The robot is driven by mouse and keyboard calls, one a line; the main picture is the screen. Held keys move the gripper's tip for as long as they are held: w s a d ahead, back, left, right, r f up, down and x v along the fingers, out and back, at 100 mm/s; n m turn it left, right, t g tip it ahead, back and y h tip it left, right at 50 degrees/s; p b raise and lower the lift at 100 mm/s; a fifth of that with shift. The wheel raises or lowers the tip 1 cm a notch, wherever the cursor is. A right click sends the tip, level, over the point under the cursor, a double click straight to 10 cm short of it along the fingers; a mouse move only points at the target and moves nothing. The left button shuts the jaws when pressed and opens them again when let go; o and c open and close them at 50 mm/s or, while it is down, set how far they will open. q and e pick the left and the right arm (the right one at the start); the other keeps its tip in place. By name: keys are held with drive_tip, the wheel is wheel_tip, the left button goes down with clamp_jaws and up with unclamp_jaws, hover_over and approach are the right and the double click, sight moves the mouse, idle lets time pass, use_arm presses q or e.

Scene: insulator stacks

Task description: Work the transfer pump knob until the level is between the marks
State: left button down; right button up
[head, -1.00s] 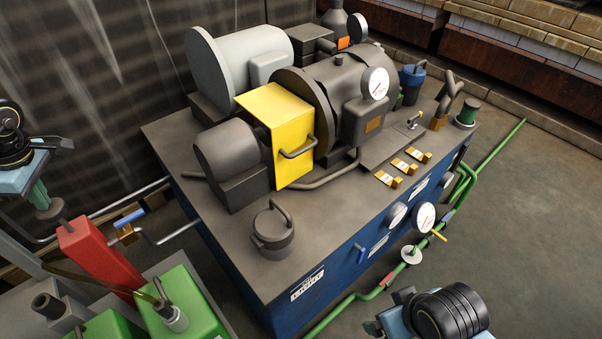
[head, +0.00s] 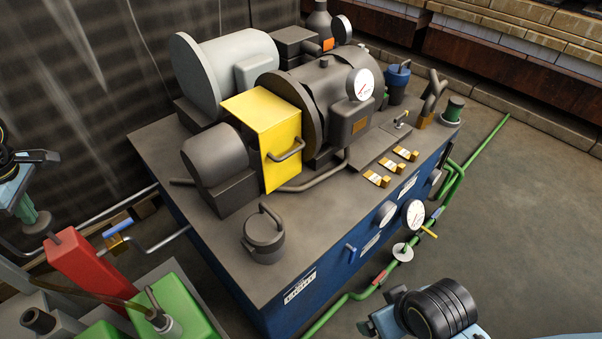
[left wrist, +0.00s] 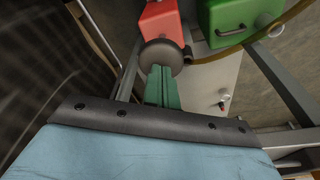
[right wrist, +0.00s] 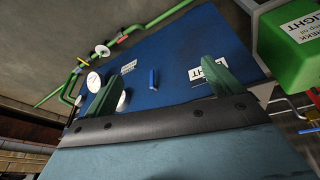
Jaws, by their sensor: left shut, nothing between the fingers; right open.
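My left gripper (head: 38,218) is shut and empty at the left edge of the head view. Its green fingertips are just at a dark round knob (head: 39,229) beside the red box (head: 88,270). In the left wrist view the fingers (left wrist: 160,82) point at the knob (left wrist: 162,57), and I cannot tell whether they touch it. The red box (left wrist: 160,20) is just beyond. My right gripper (right wrist: 158,88) is open and empty in the right wrist view, in front of the blue cabinet side (right wrist: 165,55). I cannot make out a level or its marks.
The machine bench (head: 330,215) fills the middle, with a yellow guard (head: 262,130) and a dial (head: 361,84). Green cans (head: 185,305) stand near the left arm. A green pipe (head: 340,305) with a valve disc runs along the bench's front. Bare floor lies to the right.

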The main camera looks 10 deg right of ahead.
use_arm(q)
drive_tip(key=shift+r+p, duration=0.9)
drive_tip(key=shift+r, duration=0.15)
drive_tip(key=shift+r+p, duration=0.6)
drive_tip(key=shift+r, duration=0.15)
drive_tip(key=shift+r+p, duration=0.9)
drive_tip(key=shift+r, duration=0.1)
drive_tip(key=shift+r+p, duration=0.7)
drive_tip(key=shift+r, duration=0.15)
use_arm(e)
drive_tip(key=s+d+f, duration=0.1)
drive_tip(key=d+f, duration=0.2)
drive_tip(key=f, duration=0.4)
drive_tip(key=s+d+f+g+h, duration=0.1)
drive_tip(key=d+f, duration=0.2)
drive_tip(key=f, duration=0.5)
drive_tip(key=shift+s+d, duration=0.2)
drive_tip(key=shift+d, duration=0.15)
